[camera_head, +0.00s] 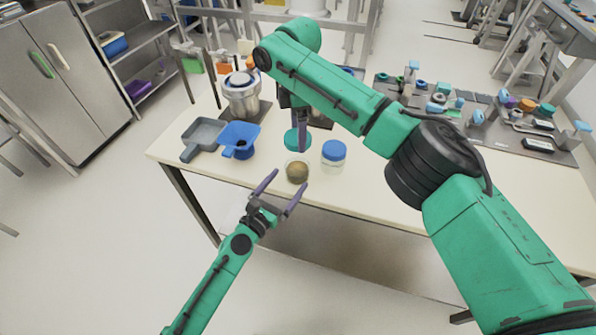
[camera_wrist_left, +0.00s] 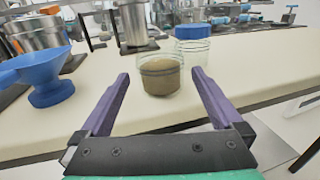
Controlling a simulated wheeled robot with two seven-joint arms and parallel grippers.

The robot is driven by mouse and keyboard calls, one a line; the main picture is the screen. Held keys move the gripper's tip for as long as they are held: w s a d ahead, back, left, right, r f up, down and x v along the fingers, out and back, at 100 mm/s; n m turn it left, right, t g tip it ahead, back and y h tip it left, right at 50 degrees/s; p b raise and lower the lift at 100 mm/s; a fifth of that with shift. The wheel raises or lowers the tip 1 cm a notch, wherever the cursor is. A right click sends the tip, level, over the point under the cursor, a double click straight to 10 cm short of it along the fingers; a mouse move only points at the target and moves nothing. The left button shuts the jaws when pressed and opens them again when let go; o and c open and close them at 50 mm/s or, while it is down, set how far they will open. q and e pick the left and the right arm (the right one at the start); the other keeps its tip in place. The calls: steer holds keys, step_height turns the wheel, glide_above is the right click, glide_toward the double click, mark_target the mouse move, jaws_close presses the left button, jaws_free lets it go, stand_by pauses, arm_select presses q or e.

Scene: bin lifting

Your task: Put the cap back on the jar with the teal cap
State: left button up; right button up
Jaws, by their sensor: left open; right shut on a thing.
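The open jar (camera_head: 297,171) is clear glass with brown contents and stands near the table's front edge. In the left wrist view the jar (camera_wrist_left: 160,78) sits between and beyond the fingertips. My left gripper (camera_head: 280,182) is open and empty, its purple fingers pointing at the jar; its fingers also show in the left wrist view (camera_wrist_left: 163,85). My right gripper (camera_head: 300,145) is shut on the teal cap (camera_head: 292,140), just behind the jar in the head view. Part of the cap is hidden by the finger, and its exact height cannot be told.
A blue-capped jar (camera_head: 334,153) stands close right of the open jar. A blue funnel (camera_head: 239,138), a grey scoop (camera_head: 203,135) and a metal pot (camera_head: 241,97) stand to the left. A dark tray (camera_head: 485,120) of small parts lies at right. The front right tabletop is clear.

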arm_select(q)
steer(key=x, duration=0.6)
steer(key=shift+w, duration=0.1)
arm_select(e)
steer(key=shift+s+a, duration=0.1)
steer(key=shift+s, duration=0.05)
arm_select(q)
jaws_close()
arm_select(e)
glide_above(298, 161)
steer(key=shift+f, duration=2.4)
steer(key=shift+f, duration=0.1)
steer(key=shift+f, duration=0.8)
arm_select(q)
steer(key=shift+f, duration=0.1)
arm_select(e)
steer(key=shift+f, duration=0.65)
